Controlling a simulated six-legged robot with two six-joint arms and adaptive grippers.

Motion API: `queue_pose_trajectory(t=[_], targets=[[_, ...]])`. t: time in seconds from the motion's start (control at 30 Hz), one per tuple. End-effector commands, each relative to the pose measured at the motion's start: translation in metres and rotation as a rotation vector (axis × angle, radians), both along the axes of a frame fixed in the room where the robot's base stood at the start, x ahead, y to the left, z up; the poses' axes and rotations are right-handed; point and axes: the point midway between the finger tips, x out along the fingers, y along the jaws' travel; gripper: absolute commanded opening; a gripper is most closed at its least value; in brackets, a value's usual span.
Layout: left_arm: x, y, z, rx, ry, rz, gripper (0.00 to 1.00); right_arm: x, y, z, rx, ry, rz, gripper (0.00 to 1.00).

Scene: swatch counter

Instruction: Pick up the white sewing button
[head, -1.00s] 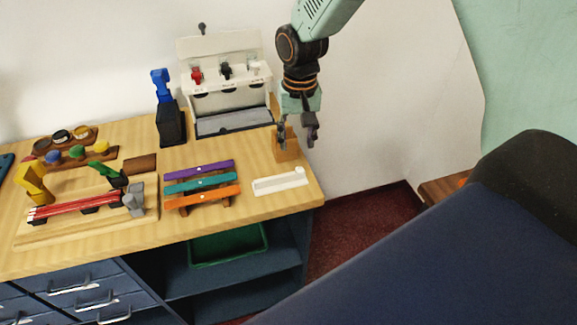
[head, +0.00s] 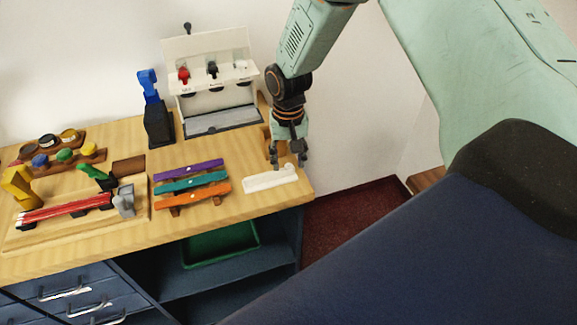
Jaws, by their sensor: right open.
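My right gripper (head: 288,160) points down above the white bar (head: 262,183) at the right end of the wooden counter. Its fingers are apart, with nothing visible between them. The bar has a small raised white piece (head: 291,169) at its right end, just below the fingertips. It may be the white sewing button, but it is too small to tell. Small pale dots also show on the purple strip (head: 205,166), the teal strip (head: 208,180) and the orange strip (head: 208,192), left of the gripper. My left gripper is not in view.
A white stand (head: 215,95) with red, black and white pieces is behind the strips. A wooden block (head: 267,140) is partly hidden behind the gripper. A blue tool in a black holder (head: 159,125) stands farther left. The counter's front edge is clear.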

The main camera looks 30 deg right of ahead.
Motion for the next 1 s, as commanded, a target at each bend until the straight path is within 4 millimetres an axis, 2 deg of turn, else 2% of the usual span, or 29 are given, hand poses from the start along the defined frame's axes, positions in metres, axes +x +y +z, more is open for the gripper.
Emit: queue_pose_trajectory(t=[0.6, 0.8, 1.0], targets=[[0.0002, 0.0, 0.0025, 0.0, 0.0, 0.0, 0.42, -0.0002, 0.0, -0.0043, 0.0, 0.0, 0.001, 0.47], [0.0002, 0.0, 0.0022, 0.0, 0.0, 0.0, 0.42, -0.0007, -0.0001, -0.0048, -0.001, 0.001, 0.001, 0.32], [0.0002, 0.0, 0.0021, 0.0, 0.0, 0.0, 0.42, -0.0016, -0.0002, -0.0057, -0.001, 0.004, 0.001, 0.22]])
